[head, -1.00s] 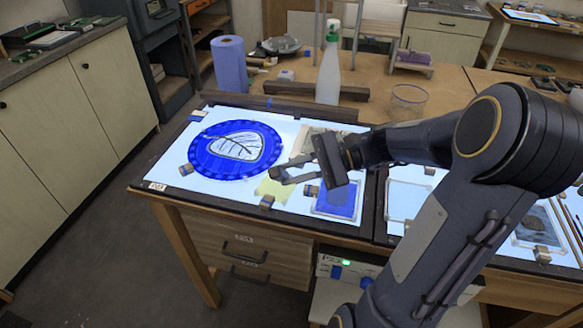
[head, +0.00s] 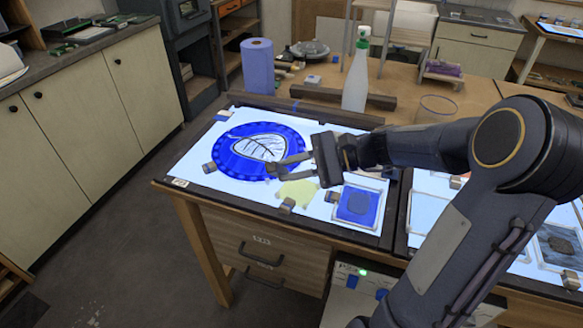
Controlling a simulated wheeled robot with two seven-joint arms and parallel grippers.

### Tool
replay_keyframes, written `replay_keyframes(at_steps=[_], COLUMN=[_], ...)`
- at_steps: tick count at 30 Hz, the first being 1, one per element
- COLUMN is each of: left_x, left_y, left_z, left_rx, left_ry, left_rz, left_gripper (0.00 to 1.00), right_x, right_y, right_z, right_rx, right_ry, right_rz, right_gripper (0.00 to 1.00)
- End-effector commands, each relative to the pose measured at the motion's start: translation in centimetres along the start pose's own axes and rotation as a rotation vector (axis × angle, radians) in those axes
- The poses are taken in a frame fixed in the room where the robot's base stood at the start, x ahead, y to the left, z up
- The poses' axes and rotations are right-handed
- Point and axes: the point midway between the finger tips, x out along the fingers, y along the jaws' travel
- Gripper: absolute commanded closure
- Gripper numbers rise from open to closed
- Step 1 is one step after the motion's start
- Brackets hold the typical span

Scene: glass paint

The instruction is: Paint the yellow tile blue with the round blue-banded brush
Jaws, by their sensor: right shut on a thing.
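The yellow tile (head: 298,193) lies on the lit white panel (head: 190,180), right of the round blue piece with a leaf drawing (head: 235,160). My right gripper (head: 276,170) reaches in from the right, its fingers pointing left over the right edge of the blue piece, up and left of the tile. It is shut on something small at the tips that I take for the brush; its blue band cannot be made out. A square blue paint pad (head: 360,206) with a darker patch lies right of the tile. My left gripper is out of view.
Small blocks, one (head: 287,206) by the tile and one (head: 332,197) by the pad, stand close. A spray bottle (head: 355,85), a blue roll (head: 257,68) and a clear beaker (head: 436,108) stand behind. A dark bar (head: 335,115) edges the panel's back.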

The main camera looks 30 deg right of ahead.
Motion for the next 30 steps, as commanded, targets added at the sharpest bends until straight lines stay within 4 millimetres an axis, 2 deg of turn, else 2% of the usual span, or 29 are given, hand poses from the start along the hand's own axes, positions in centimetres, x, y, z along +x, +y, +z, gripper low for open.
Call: replay_keyframes(at_steps=[30], left_x=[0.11], left_y=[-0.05], left_z=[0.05], left_rx=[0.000], left_ry=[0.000], left_rz=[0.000], left_gripper=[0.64], right_x=[0.12], right_y=[0.30], right_z=[-0.40], right_rx=[-0.001], right_ry=[0.000], right_rz=[0.000], right_gripper=[1.00])
